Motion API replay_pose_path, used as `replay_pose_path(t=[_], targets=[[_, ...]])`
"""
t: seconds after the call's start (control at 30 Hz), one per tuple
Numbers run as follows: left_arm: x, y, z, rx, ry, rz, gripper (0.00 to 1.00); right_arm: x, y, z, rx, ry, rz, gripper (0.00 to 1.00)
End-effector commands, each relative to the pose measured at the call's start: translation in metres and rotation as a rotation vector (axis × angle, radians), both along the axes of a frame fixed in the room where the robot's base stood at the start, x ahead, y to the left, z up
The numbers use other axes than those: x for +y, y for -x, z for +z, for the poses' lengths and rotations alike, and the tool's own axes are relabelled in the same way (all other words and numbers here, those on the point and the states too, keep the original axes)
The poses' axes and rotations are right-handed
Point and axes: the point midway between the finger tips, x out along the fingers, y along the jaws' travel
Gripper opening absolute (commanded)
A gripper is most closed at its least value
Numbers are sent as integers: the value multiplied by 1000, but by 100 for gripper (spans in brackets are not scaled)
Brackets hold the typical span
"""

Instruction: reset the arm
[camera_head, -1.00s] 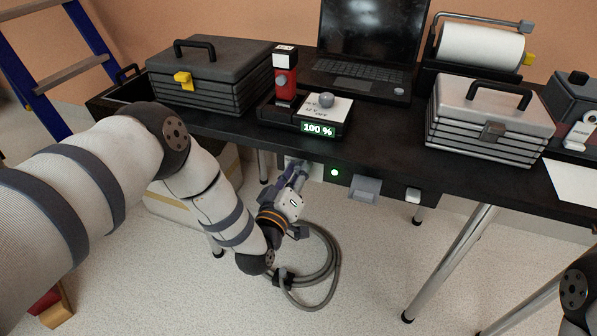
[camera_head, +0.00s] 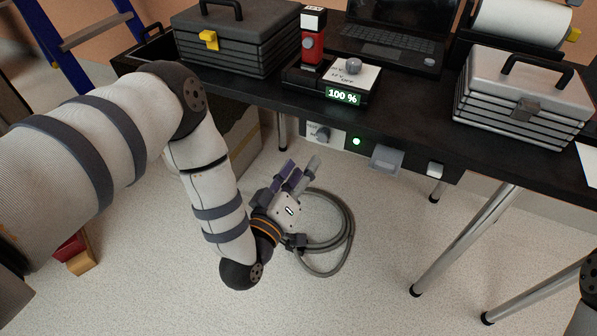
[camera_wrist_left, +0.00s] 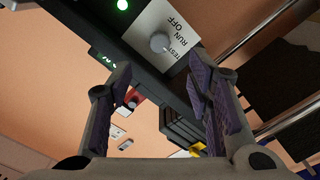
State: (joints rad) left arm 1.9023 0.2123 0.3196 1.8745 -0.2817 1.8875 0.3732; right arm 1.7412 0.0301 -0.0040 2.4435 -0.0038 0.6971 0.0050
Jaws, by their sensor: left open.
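My left gripper (camera_head: 300,169) is open and empty below the front edge of the black table. Its arm comes in from the left and bends down. In the left wrist view the two purple-padded fingers (camera_wrist_left: 160,85) are spread apart. A white switch plate with a grey knob (camera_head: 320,133) sits under the table edge, above and apart from the fingertips. In the left wrist view the plate (camera_wrist_left: 182,24) reads RUN, OFF and TEST, and the knob (camera_wrist_left: 160,42) stands clear of the fingers. My right gripper is out of view; only a piece of my right arm shows at the lower right.
The table (camera_head: 415,120) holds a dark toolbox (camera_head: 240,45), a red-topped device with a 100 % display (camera_head: 343,96), a laptop (camera_head: 388,40) and a silver toolbox (camera_head: 520,105). A green light (camera_head: 356,141) glows under the edge. A coiled grey cable (camera_head: 345,235) lies on the floor near the gripper.

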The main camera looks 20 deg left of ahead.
Motion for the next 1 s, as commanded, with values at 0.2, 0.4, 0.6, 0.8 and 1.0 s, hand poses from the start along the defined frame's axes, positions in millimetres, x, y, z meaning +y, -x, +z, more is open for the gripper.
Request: replay_pose_path(t=[0.2, 0.4, 0.6, 0.8, 1.0], targets=[[1, 17, 0, -1, 0, 1, 46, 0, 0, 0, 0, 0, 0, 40], [1, 17, 0, -1, 0, 1, 46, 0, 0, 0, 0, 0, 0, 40], [-1, 19, -2, 18, -7, -6, 46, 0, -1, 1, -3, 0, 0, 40], [-18, 111, -69, 560, -221, -210, 46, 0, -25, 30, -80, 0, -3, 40], [13, 295, -96, 1237, -462, -470, 46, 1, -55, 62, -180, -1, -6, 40]])
